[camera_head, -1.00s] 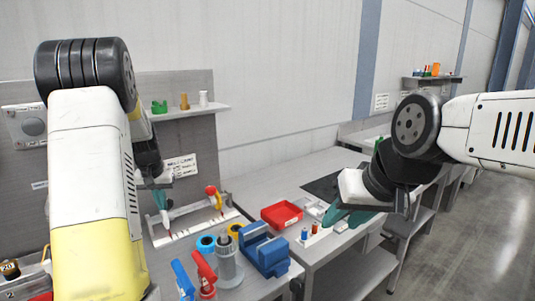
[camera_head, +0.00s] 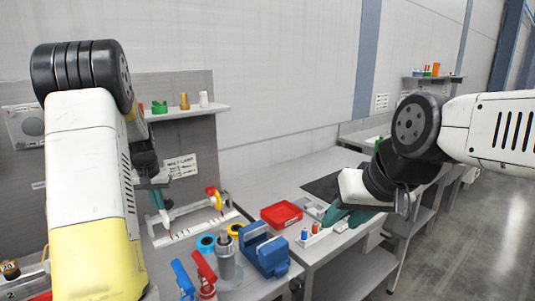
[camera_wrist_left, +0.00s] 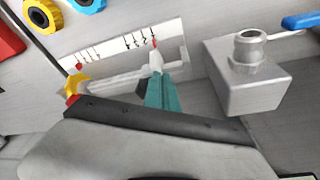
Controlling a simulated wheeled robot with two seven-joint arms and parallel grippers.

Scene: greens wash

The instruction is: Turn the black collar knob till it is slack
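The same scale board (camera_wrist_left: 110,48) and yellow and red knob (camera_wrist_left: 76,84) show in the left wrist view. My left gripper (camera_head: 164,216) points down at the left end of the slide arm. In the left wrist view a small dark piece (camera_wrist_left: 143,88) sits against its teal fingers; it may be the black collar knob, mostly hidden. Whether the fingers grip it is unclear. My right gripper (camera_head: 347,215) is empty, its teal fingers apart.
Red and blue handles rise at the front. A grey box with a spout (camera_wrist_left: 246,75) is close in the left wrist view.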

